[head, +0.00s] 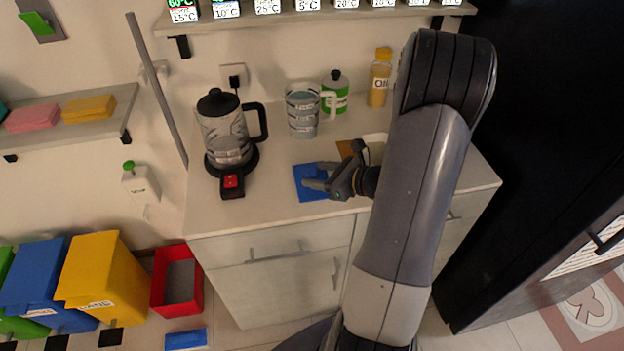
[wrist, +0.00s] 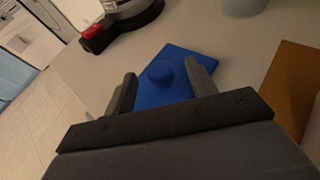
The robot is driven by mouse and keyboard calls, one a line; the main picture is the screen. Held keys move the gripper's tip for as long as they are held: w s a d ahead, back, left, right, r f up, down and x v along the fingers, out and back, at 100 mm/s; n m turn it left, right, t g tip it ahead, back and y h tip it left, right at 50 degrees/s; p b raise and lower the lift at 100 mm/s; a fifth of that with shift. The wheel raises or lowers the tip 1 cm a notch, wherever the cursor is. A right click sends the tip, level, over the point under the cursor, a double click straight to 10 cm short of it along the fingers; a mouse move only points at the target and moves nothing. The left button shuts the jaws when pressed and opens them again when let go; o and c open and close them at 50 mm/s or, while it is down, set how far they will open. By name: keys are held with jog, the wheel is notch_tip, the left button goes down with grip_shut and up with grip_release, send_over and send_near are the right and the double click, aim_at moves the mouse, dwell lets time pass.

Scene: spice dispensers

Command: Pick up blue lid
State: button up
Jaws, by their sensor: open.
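The blue lid (head: 309,183) is a flat blue square lying on the white counter. In the wrist view the blue lid (wrist: 184,62) shows a round knob in its middle. My gripper (head: 318,178) is open and over the right part of the lid in the head view. In the wrist view my gripper (wrist: 160,78) has its two fingers apart, with the knob showing between and just beyond the fingertips. Nothing is held. The near part of the lid is partly hidden by the fingers.
A kettle (head: 222,125) on its black base stands left of the lid. A measuring jug (head: 302,112), a green bottle (head: 341,98) and an oil bottle (head: 380,80) stand behind. A brown-orange board (wrist: 292,85) lies to the right. The counter's front edge is close.

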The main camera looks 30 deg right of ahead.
jog(key=shift+x, duration=1.25)
jog(key=shift+c, duration=0.4)
jog(key=c, duration=1)
jog(key=shift+r, duration=0.15)
